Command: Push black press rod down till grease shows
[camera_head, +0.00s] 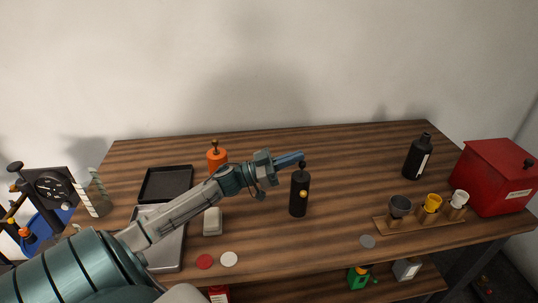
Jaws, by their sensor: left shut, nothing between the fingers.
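A black upright cylinder (298,205) stands near the middle of the table. A round orange-yellow spot shows on its front; I cannot tell whether it is grease or a marking. The black press rod (302,165) sticks up a little at the cylinder's top and ends in a small round knob. My left gripper (298,157) is shut and empty. Its blue fingers reach in from the left, with the tips right at the knob; I cannot tell whether they touch it. My right gripper is not in view.
An orange pot (217,160) with a knob stands behind my left arm. A black tray (166,183) and a grey tray (174,257) lie left. To the right are a wooden rack (421,221) with three cups, a black bottle (418,157) and a red box (497,177).

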